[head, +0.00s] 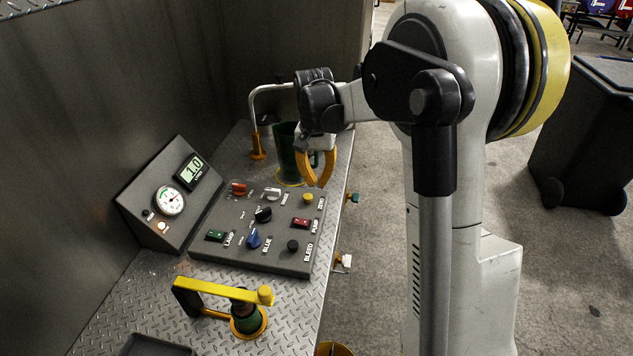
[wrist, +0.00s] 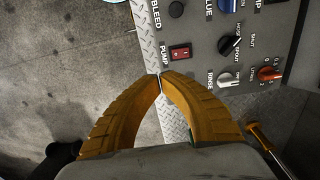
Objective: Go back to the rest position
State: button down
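My gripper (head: 321,184) has orange fingers and hangs over the right back part of the control panel in the head view. In the wrist view my gripper (wrist: 160,76) has its fingertips together with nothing between them. The grey control panel (head: 227,248) carries several switches and knobs. The red PUMP rocker (head: 301,224) is in front of the fingers; it also shows in the wrist view (wrist: 180,53), just beyond the tips. The fingers appear to be above the panel's edge, apart from it. Whether they touch anything behind is hard to tell.
A sloped box with a gauge (head: 170,201) and a display reading 1.0 (head: 192,171) stands left. A yellow lever (head: 222,290) is at the front of the bench. A green cylinder (head: 287,150) and a bent pipe (head: 254,105) stand behind. Open floor (head: 570,260) lies right.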

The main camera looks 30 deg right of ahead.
jog(key=s+a+r+n+t+b, duration=0.2)
jog(key=s+a, duration=0.1)
jog(key=s, duration=0.2)
jog(key=s+a+r+n+t+b, duration=0.2)
jog(key=s+a+b, duration=0.15)
jog(key=s, duration=0.25)
jog(key=s+a+f+n+t+b, duration=0.3)
jog(key=s+a+f, duration=0.2)
jog(key=s, duration=0.5)
jog(key=shift+s+f+n, duration=0.15)
jog(key=shift+s+n, duration=0.1)
jog(key=shift+n, duration=0.05)
dwell(0.9)
